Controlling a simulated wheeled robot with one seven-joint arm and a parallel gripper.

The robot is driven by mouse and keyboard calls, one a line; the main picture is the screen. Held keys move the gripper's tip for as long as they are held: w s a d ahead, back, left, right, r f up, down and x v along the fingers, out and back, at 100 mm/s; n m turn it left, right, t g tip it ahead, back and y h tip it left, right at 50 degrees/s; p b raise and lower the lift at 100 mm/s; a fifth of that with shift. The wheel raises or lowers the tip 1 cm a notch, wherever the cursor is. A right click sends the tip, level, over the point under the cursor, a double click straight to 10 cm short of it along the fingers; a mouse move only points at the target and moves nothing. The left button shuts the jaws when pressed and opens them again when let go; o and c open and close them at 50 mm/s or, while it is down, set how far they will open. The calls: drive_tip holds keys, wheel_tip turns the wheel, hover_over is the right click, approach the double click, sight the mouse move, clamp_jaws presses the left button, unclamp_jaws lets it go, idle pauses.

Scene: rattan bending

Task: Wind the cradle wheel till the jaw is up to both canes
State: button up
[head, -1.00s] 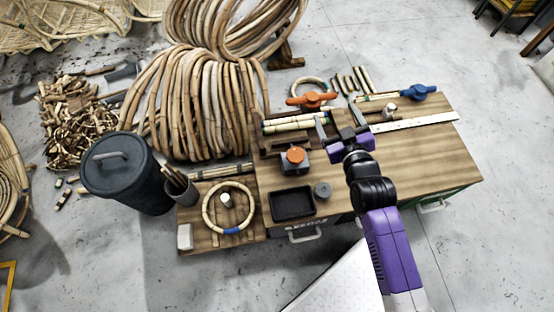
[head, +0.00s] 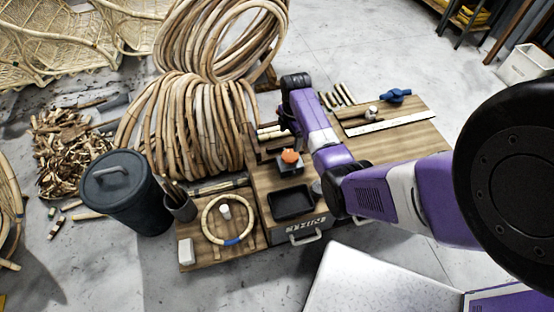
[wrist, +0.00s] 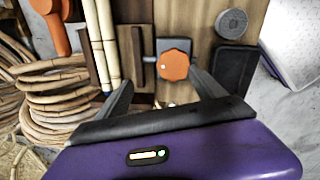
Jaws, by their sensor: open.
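The orange lobed wheel (wrist: 173,65) sits on a grey block, and it also shows in the head view (head: 291,156). Two pale canes (wrist: 108,45) lie side by side to its left in the wrist view; their near ends show in the head view (head: 268,132). A brown wooden part (wrist: 143,50) lies between canes and wheel. I cannot tell whether the jaw touches either cane. My gripper (wrist: 161,84) is open and empty, its fingers apart on either side below the wheel. In the head view my arm hides much of the gripper.
A black tray (head: 291,203) and a round grey piece (wrist: 232,22) are near the wheel. An orange lever (wrist: 55,25) stands beyond the canes. A blue handle (head: 396,96) and a metal rule (head: 391,124) lie at the bench's right. Cane coils (head: 190,125) stand behind.

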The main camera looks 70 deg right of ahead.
sight(290, 155)
drive_tip(key=shift+s+a+n+g+y, duration=0.35)
drive_tip(key=shift+s+a+n, duration=0.25)
drive_tip(key=shift+a+n, duration=0.3)
drive_tip(key=shift+f, duration=0.2)
wheel_tip(290, 155, down, 8)
drive_tip(key=shift+r+b, duration=0.25)
drive_tip(key=shift+b, duration=0.8)
drive_tip(key=c, duration=1.4)
drive_tip(key=shift+o, duration=0.2)
